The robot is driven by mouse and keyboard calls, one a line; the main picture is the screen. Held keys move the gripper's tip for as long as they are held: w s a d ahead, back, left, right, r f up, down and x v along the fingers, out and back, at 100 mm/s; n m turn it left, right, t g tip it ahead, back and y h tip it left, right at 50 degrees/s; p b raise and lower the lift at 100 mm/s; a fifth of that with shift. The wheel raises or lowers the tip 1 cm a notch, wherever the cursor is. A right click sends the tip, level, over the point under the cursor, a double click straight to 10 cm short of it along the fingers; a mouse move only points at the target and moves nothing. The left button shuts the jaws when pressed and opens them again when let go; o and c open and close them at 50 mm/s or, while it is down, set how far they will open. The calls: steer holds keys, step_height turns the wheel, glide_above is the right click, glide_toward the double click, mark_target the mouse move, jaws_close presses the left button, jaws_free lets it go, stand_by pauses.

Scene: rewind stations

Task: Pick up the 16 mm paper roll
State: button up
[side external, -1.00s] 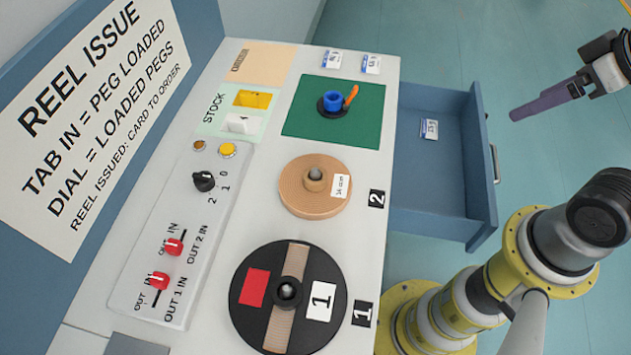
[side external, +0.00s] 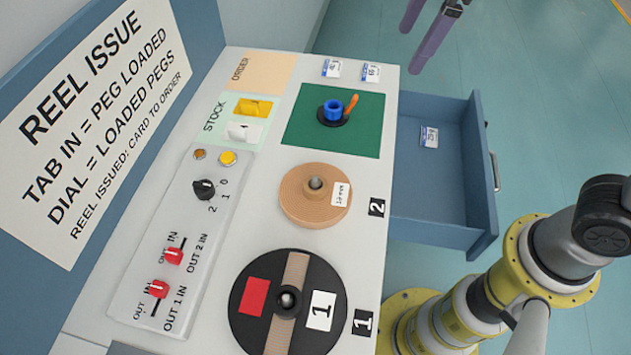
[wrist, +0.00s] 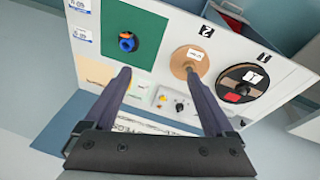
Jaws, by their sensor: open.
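A tan paper roll (side external: 300,200) lies flat around a grey peg beside the "2" marker, with a small white label (side external: 341,194) whose number is too small to read surely. It also shows in the wrist view (wrist: 183,62). No other plain tan roll shows; I cannot tell whether this one is 16 mm. My gripper (side external: 410,50) is open and empty, high at the top of the side view, apart from the roll. In the wrist view its two fingers (wrist: 158,76) are spread wide, with the roll beyond the right fingertip.
A black reel (side external: 250,330) sits by marker "1". A blue ring (side external: 333,109) with an orange handle stands on the green mat (side external: 300,130). A control panel (side external: 190,220) lies left. An open blue drawer (side external: 440,190) holds a card (side external: 429,137). The floor beyond is clear.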

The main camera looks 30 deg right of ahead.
steer(key=w+a+f+n+g, duration=0.25)
steer(key=a+f, duration=0.35)
steer(key=a, duration=0.5)
steer(key=n+h, duration=0.1)
steer(key=n, duration=0.1)
glide_toward(317, 177)
steer(key=f, duration=0.5)
steer(key=shift+a+f, duration=0.15)
steer(key=shift+a, duration=0.05)
steer(key=shift+d+f, duration=0.2)
steer(key=shift+f, duration=2.5)
jaws_close()
